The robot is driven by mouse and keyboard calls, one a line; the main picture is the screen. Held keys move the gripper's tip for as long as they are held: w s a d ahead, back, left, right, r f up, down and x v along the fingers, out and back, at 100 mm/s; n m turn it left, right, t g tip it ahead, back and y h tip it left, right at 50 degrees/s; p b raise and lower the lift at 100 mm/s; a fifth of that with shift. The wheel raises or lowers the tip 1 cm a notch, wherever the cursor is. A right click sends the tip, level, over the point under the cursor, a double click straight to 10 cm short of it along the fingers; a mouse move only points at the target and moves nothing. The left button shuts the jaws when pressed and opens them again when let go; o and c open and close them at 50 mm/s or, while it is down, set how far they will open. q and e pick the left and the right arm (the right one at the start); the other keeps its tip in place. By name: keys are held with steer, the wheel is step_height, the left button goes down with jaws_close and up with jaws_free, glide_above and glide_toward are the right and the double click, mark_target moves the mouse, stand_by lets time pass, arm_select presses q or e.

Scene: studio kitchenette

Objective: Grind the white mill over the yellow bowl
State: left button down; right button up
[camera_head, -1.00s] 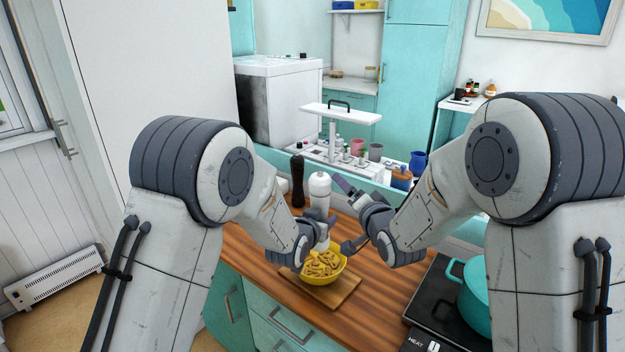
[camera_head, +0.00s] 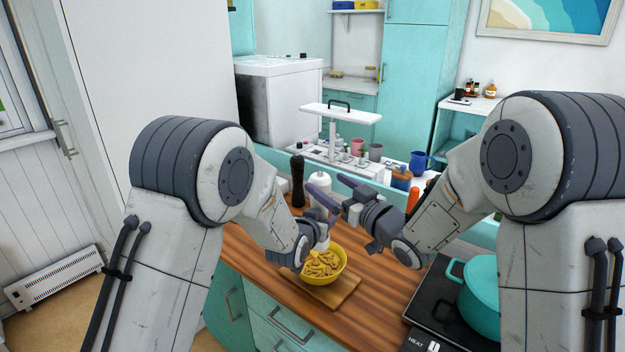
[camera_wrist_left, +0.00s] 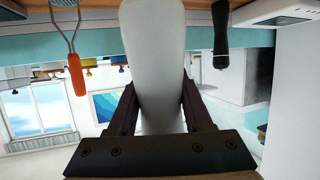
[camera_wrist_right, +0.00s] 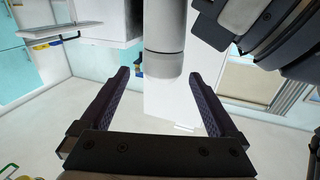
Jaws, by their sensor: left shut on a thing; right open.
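The white mill (camera_head: 320,186) stands upright at the back of the yellow bowl (camera_head: 341,273), its lower end just above the bowl's far rim. The bowl holds pasta and sits on a wooden board (camera_head: 347,292). My left gripper (camera_wrist_left: 158,85) is shut on the mill's body; in the head view my arm mostly hides its fingers. My right gripper (camera_head: 336,190) is open at the mill's upper part. In the right wrist view, the mill's end (camera_wrist_right: 164,62) lies between the spread fingers (camera_wrist_right: 160,78), with gaps on both sides.
A dark mill (camera_head: 297,182) stands just left of the white one. An orange-handled tool (camera_head: 412,200) stands at the right. A teal pot (camera_head: 482,290) sits on the black hob (camera_head: 430,308). Bare counter (camera_head: 385,292) lies between board and hob.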

steer(key=shift+s+f, duration=0.2)
steer(key=shift+f, duration=0.35)
steer(key=shift+w+a+f, duration=0.1)
steer(key=shift+w+f, duration=0.05)
steer(key=x, duration=0.6)
steer(key=shift+w+a, duration=0.25)
steer(key=shift+w, duration=0.05)
steer(key=c, duration=1.4)
steer(key=m+t+h, duration=0.1)
steer(key=h, duration=0.1)
steer(key=m+t+h, duration=0.1)
steer(key=h, duration=0.1)
steer(key=shift+w+d+m, duration=0.2)
steer(key=shift+d+m, duration=0.15)
steer(key=shift+m, duration=0.05)
